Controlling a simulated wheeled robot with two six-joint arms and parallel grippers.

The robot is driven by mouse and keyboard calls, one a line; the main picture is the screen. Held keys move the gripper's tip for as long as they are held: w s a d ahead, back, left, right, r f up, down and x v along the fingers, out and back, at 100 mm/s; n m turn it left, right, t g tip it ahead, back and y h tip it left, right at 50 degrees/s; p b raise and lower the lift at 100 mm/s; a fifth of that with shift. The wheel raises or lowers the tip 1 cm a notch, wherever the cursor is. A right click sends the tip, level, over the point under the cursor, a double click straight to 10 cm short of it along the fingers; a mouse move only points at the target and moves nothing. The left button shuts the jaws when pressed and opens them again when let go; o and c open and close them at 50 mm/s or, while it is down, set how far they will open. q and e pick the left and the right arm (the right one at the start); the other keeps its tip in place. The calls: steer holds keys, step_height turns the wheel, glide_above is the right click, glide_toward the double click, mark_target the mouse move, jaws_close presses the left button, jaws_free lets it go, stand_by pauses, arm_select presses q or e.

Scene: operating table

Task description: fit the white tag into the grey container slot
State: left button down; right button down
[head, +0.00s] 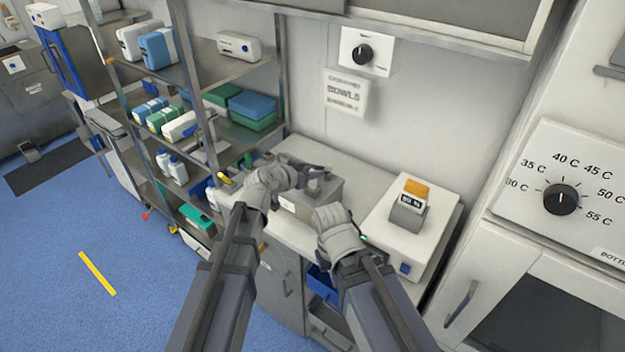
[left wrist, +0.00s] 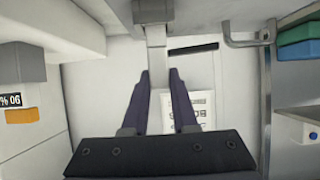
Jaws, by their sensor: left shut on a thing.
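The grey container (head: 325,192) stands on the counter below the wall sign, with a small white label (head: 288,206) on its front. My left gripper (head: 322,172) is over it, its dark fingers close above its top. The container's slot is not clear. My right gripper (head: 335,214) is just right of the container; its fingers are hidden behind its wrist.
A white appliance (head: 433,222) with a grey and orange block (head: 408,208) stands right of the container. A shelf rack (head: 185,75) with boxes is at the left. A sign lettered BOWLS (head: 345,92) and a dial panel (head: 367,52) are on the wall.

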arm_select(q)
steer(key=shift+f, duration=0.15)
steer(key=shift+f, duration=0.1)
steer(key=shift+f, duration=0.15)
steer(key=c, duration=0.7)
jaws_free()
steer(key=shift+r, duration=0.25)
steer(key=p+v, duration=0.6)
steer(key=v, duration=0.6)
